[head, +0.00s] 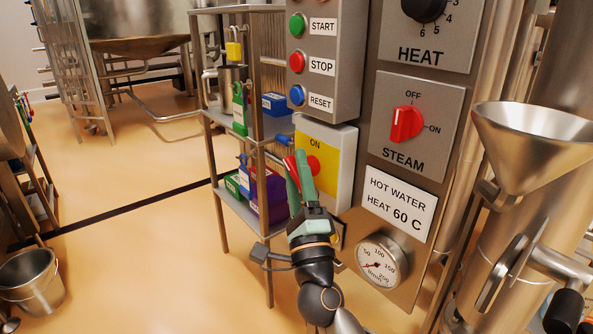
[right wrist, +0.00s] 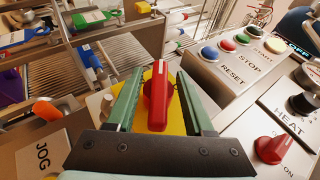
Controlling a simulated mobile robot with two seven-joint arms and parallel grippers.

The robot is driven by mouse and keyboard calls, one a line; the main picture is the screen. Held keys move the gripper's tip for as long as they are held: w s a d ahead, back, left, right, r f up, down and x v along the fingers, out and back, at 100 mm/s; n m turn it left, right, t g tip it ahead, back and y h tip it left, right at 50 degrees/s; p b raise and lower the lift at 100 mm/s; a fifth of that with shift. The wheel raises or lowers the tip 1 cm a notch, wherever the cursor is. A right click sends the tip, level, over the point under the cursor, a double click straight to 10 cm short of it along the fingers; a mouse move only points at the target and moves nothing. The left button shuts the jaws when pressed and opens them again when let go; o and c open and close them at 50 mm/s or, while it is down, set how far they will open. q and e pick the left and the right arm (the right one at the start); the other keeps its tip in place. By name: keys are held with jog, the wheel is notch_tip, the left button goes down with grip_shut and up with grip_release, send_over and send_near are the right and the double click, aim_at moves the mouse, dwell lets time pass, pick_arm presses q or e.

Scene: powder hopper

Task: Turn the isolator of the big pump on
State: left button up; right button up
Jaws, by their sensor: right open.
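The isolator is a yellow plate (head: 335,155) on a pale box, with "ON" at its top and a red rotary handle (head: 313,166) partly hidden behind my gripper. In the right wrist view the red handle (right wrist: 157,97) stands lengthwise between my two green fingers, over the yellow plate (right wrist: 176,118). My right gripper (head: 297,158) is at the isolator, open, with a finger on each side of the handle. A gap shows between the handle and each finger, so it is not clamped. The handle's exact setting is hard to read. My left gripper is not in view.
Above the isolator is a box with START, STOP and RESET buttons (head: 297,62). To the right are the red STEAM knob (head: 406,124), a gauge (head: 379,263) and a steel funnel (head: 535,140). A shelf rack (head: 238,208) with boxes stands close on the left. Open floor lies further left.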

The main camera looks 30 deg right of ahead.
aim_at(299, 185)
jog(key=b+v, duration=0.1)
jog(key=v, duration=0.6)
